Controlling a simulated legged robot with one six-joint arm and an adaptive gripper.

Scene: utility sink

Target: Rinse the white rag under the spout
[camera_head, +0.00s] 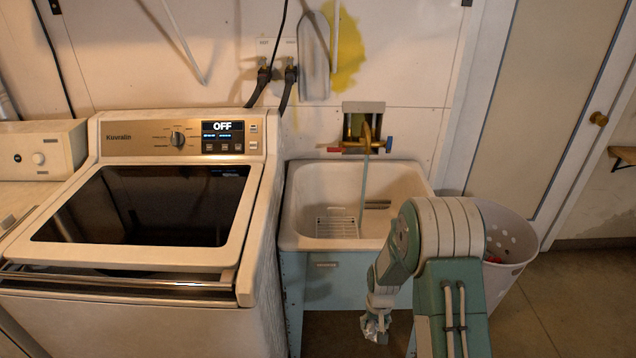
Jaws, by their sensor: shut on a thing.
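My gripper (377,329) hangs low in front of the utility sink (302,238), below its rim and outside the basin. It is shut on a small, pale, crumpled piece that I take to be the white rag (370,323); little of it shows. The spout (367,136) is on the wall above the back of the sink, between a red handle (334,150) and a blue handle (389,144). A thin pale stream (363,190) runs from the spout down into the basin. My gripper is well below and in front of the spout.
A washing machine (140,285) marked OFF stands left of the sink. A perforated laundry bin (512,245) is at the right, partly behind my arm. A wire rack (337,226) lies in the basin. Bare floor (575,300) is open at the right.

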